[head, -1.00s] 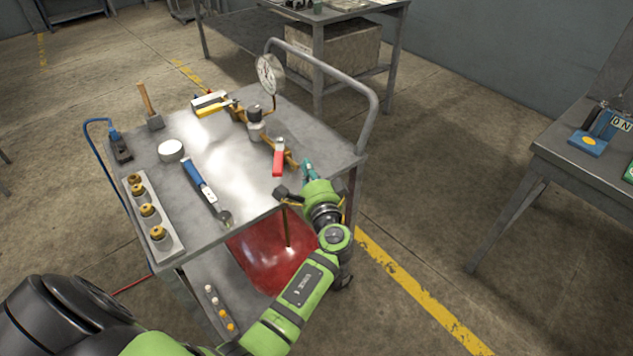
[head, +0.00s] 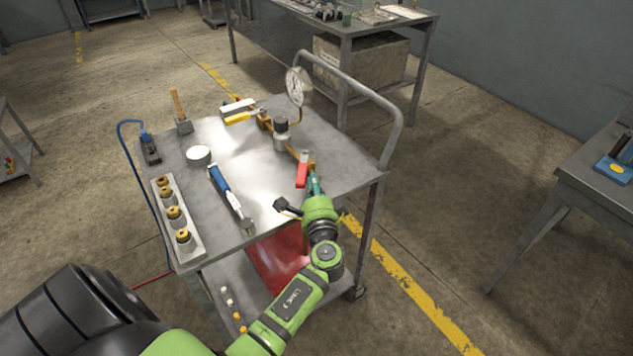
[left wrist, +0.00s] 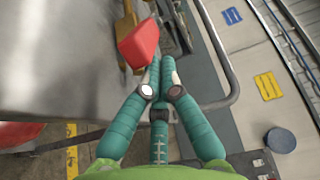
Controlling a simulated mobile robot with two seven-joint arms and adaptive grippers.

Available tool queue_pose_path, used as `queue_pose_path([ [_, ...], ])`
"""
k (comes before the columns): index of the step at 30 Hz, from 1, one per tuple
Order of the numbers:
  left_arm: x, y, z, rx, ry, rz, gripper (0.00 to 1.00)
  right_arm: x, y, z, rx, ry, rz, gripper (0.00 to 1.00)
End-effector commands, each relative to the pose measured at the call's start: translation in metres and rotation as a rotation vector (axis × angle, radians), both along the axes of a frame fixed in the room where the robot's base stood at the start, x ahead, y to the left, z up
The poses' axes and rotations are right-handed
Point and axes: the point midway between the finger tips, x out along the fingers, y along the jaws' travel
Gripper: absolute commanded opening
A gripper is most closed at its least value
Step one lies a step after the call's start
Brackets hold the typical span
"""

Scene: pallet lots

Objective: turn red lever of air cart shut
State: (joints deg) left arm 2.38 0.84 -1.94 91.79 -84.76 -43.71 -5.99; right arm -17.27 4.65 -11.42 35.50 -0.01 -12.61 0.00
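The red lever (head: 302,174) sits on the brass pipework at the right side of the air cart (head: 340,160). It points toward the cart's near edge. In the left wrist view the red lever (left wrist: 138,44) is large, just left of and beyond my fingertips. My left gripper (head: 315,180) is at the near right edge of the cart top, close to the lever's near end. In the left wrist view its teal fingers (left wrist: 160,68) converge with their tips nearly together, and nothing shows held between them. Contact with the lever cannot be made out. My right gripper is not in view.
A yellow lever (head: 241,118), a pressure gauge (head: 295,87), a blue-handled tool (head: 219,182), a white round piece (head: 198,155) and a strip of brass fittings (head: 190,246) are on the cart. The cart's handrail (head: 393,130) rises at right. A red tank (head: 280,262) lies below.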

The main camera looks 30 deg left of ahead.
Motion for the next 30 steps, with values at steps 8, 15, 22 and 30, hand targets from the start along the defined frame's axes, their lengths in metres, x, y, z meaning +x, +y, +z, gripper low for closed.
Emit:
queue_pose_path([
  [8,-0.004,0.004,0.0,0.001,0.001,-0.041,0.0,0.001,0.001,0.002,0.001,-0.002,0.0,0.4],
  [15,-0.009,0.009,0.0,0.002,0.001,-0.093,0.0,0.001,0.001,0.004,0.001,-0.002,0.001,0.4],
  [22,-0.018,0.021,0.0,0.006,0.002,-0.205,0.0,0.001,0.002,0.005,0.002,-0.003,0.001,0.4],
  [30,-0.028,0.04,-0.001,0.0,0.0,-0.359,0.0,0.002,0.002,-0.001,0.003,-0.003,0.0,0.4],
])
